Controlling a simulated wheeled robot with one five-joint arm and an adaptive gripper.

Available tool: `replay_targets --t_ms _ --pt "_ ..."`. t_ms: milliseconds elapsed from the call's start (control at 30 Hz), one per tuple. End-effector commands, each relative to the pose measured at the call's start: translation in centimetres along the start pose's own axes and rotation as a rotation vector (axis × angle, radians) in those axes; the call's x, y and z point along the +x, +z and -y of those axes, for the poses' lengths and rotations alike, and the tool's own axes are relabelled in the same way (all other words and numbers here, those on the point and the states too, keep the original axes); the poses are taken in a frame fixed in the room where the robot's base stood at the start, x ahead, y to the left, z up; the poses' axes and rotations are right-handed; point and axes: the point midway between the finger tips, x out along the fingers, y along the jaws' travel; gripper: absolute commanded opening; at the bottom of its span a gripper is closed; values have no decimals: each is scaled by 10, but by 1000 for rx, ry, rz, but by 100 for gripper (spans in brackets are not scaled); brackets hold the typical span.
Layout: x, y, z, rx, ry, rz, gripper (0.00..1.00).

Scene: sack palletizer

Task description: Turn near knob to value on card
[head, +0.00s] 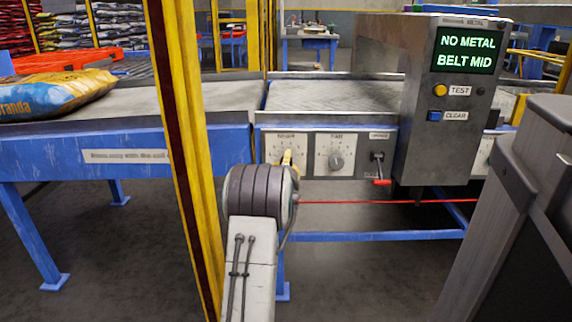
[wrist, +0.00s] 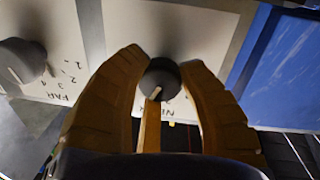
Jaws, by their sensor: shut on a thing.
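The near knob (wrist: 160,76) is a dark round knob with a pale pointer line, on a light panel. In the wrist view it sits between the two yellow fingers of my gripper (wrist: 163,62), which is shut on it. Its pointer line points down in that view, toward the partly hidden label. Most of its scale numbers are covered by the fingers. In the head view my gripper (head: 287,158) reaches the left dial of the panel and hides that knob. I cannot make out a card with a value in either view.
The far knob (head: 336,162) is beside it, also in the wrist view (wrist: 22,60). A red-handled switch (head: 381,181) is further right. The metal detector (head: 445,110) reads NO METAL, BELT MID. A yellow post (head: 188,160) stands close left. A sack (head: 55,92) lies on the conveyor.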

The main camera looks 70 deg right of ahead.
Motion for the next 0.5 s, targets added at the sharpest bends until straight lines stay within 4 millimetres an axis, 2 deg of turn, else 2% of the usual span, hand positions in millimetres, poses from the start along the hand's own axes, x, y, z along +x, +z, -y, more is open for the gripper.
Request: replay_targets --t_ms 300,500 --pt "0 1 0 261 -7 27 3" --pt "0 1 1 363 -8 36 3"
